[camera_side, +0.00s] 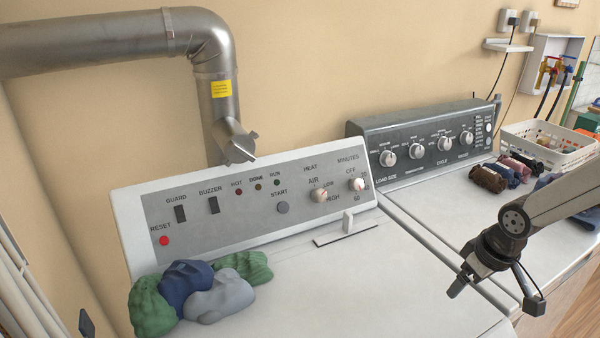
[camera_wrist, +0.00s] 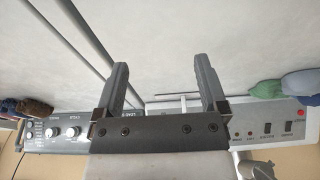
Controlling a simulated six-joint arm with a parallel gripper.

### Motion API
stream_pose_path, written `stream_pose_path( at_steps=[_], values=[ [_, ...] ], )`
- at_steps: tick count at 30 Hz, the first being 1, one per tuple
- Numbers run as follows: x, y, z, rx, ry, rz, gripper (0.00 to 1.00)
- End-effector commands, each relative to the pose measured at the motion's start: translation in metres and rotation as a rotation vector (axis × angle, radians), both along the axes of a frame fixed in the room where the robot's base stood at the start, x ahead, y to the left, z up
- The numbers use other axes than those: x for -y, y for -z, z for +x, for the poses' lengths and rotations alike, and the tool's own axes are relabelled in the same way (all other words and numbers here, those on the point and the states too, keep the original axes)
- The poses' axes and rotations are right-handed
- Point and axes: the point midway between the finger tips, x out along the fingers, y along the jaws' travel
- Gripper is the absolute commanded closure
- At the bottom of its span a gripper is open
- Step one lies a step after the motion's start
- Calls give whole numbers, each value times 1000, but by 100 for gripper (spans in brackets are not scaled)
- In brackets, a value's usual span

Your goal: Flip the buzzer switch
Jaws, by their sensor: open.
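The buzzer switch (camera_side: 213,205) is a small dark rocker under the BUZZER label on the dryer's grey control panel (camera_side: 240,232). Which way it is set is too small to tell. It also shows in the upside-down wrist view (camera_wrist: 267,128), low on the right. The similar guard switch (camera_side: 180,214) is just left of it in the side view.
A red reset button (camera_side: 164,241), start button (camera_side: 282,207) and two knobs share the panel. Green, blue and grey cloths (camera_side: 190,290) lie at its left front. A washer panel (camera_side: 430,140) and white basket (camera_side: 548,147) stand right. The dryer top (camera_side: 380,280) is mostly clear.

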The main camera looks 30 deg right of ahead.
Motion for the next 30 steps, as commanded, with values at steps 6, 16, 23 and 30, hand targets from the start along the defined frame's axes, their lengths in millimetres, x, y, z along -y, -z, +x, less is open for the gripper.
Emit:
stream_pose_path(
  at_steps=[6, 16, 23, 30],
  values=[
    [0, 0, 2, 5, -6, -2, 53],
    [-4, -10, 52, 122, -151, -70, 100],
    [-24, -27, 129, 313, -392, -160, 100],
    [-66, -49, 207, 536, -685, -241, 100]
  ],
)
